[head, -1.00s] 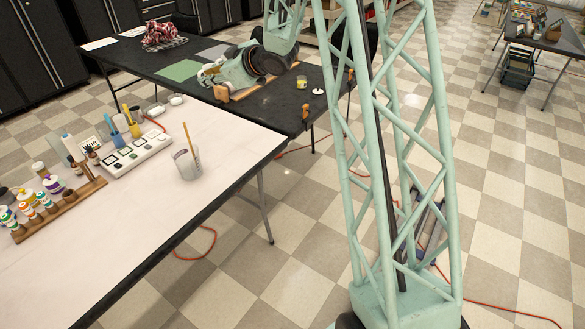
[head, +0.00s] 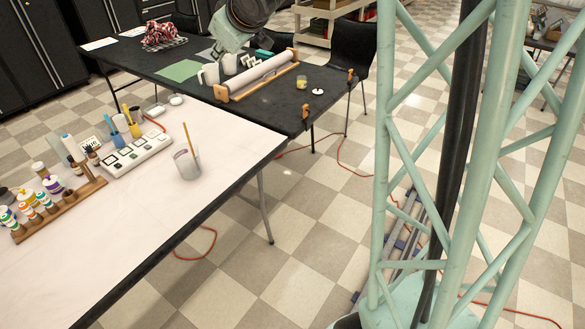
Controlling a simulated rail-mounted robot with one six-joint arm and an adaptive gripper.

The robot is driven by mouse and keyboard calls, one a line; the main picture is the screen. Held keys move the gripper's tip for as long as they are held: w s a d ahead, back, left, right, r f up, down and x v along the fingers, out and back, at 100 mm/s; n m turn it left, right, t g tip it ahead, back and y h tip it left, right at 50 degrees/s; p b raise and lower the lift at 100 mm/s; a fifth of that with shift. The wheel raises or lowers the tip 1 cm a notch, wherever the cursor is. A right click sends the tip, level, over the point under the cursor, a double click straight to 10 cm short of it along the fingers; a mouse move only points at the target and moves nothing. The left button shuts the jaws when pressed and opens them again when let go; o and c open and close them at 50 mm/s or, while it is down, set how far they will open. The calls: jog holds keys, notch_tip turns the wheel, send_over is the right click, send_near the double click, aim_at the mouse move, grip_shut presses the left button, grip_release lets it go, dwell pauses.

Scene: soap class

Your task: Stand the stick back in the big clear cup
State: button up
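A clear cup (head: 187,166) stands on the white tabletop near its right edge. A thin tan stick (head: 189,137) stands in it, leaning slightly left, its upper part above the rim. My gripper (head: 221,70) is at the lower end of my mint-green arm, over the dark table, behind and apart from the cup. It is small and pale, and I cannot tell whether its fingers are open or shut or hold anything.
A long roll in a wooden-ended holder (head: 262,76) and a small cup with yellowish contents (head: 301,82) are on the dark table (head: 275,108). The white table's front (head: 120,245) is clear.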

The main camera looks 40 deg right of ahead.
jog(key=s+a+r+m+g+h, duration=0.1)
jog(key=s+a+r+m+g, duration=0.15)
jog(key=s, duration=1.05)
jog(key=s+a+r+m+g+h, duration=0.1)
jog(key=s+a+r, duration=0.15)
jog(key=s, duration=1.05)
jog(key=s+a+f+g+y, duration=0.1)
jog(key=s+a, duration=0.2)
jog(key=s, duration=0.6)
jog(key=s+a+f+m+g, duration=0.1)
jog(key=s+a, duration=0.1)
jog(key=s, duration=0.7)
jog(key=s+a+f+g+y, duration=0.1)
jog(key=s+a+f, duration=0.1)
jog(key=s, duration=0.7)
jog(key=shift+s+a+g+y, duration=0.15)
jog(key=shift+a+g+y, duration=0.2)
jog(key=shift+a, duration=0.5)
jog(key=shift+d+r, duration=0.1)
